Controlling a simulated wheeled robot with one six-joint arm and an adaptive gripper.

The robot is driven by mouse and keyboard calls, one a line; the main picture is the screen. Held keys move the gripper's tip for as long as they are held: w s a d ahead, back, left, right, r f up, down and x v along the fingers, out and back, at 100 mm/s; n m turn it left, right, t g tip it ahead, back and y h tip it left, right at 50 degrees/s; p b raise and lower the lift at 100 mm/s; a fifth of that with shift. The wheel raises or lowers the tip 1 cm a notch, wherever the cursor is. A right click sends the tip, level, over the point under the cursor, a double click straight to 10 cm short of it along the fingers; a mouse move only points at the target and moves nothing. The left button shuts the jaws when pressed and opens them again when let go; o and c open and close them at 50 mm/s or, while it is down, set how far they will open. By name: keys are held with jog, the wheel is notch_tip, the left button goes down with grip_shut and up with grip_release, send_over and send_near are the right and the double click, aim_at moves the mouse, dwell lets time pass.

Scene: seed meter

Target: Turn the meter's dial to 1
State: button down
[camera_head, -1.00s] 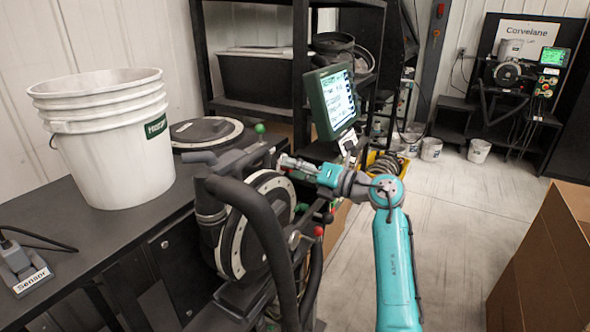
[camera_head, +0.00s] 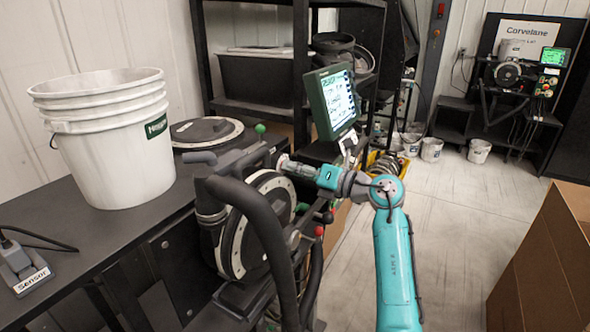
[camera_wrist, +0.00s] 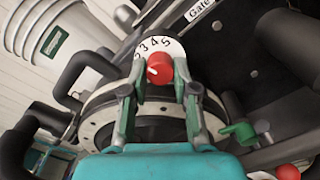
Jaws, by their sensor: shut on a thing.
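The meter's dial shows in the wrist view as a red knob (camera_wrist: 159,69) on a white number plate (camera_wrist: 154,44). A white mark on the knob points left, below those figures. The figure it points to is hidden by a finger. My gripper (camera_wrist: 158,80) is shut on the knob, one finger on each side. In the head view my gripper (camera_head: 285,164) reaches left to the meter (camera_head: 262,215), and the knob is hidden there.
A green-framed screen (camera_head: 332,103) stands just behind my gripper. A thick black hose (camera_head: 262,235) curves in front of the meter. A white bucket (camera_head: 110,140) stands on the bench at left. A cardboard box (camera_head: 545,265) is at right; the floor between is clear.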

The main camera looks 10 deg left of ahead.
jog(key=shift+n, duration=2)
jog(key=c, duration=0.9)
grip_release()
jog(key=shift+d, duration=0.1)
jog(key=v, duration=1.2)
